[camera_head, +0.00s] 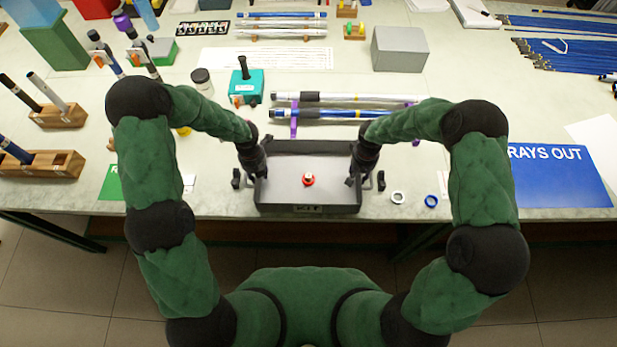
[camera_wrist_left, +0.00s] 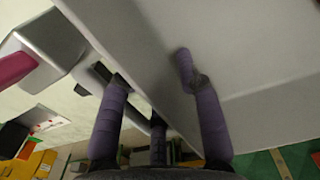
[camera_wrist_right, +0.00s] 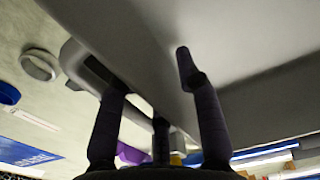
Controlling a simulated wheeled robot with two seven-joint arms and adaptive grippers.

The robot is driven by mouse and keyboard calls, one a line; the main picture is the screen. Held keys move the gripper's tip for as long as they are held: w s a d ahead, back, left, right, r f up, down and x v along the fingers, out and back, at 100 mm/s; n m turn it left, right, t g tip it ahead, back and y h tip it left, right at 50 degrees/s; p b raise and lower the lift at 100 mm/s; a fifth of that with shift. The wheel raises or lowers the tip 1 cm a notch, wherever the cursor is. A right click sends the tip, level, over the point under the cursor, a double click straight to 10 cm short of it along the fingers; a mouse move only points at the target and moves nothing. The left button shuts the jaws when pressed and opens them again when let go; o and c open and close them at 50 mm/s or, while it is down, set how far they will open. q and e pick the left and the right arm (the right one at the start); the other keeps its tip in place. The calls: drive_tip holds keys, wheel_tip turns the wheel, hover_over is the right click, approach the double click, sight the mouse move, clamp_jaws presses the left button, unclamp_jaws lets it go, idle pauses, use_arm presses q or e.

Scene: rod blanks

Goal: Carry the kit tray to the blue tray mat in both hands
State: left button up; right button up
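The dark grey kit tray (camera_head: 285,195) sits at the front edge of the table, between my arms, with a small red-topped piece (camera_head: 308,180) inside. It has a handle at each short side. My left gripper (camera_head: 249,181) is at its left handle and my right gripper (camera_head: 368,181) at its right handle. In the left wrist view (camera_wrist_left: 150,68) and right wrist view (camera_wrist_right: 150,68), the fingers stand apart on both sides of the tray wall, and I see no firm pinch. The blue tray mat (camera_head: 560,180), with white lettering, lies at the right, partly hidden by my right arm.
A white ring (camera_head: 397,197) and a blue ring (camera_head: 431,201) lie between tray and mat. Rods on a purple-ended rack (camera_head: 340,113) lie behind the tray. A teal block (camera_head: 246,86) stands behind left. A green mat (camera_head: 111,183) lies at the left.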

use_arm(q)
clamp_jaws()
use_arm(e)
clamp_jaws()
use_arm(q)
drive_tip(key=shift+r, duration=0.2)
use_arm(e)
drive_tip(key=shift+w+r, duration=0.1)
drive_tip(key=shift+r, duration=0.05)
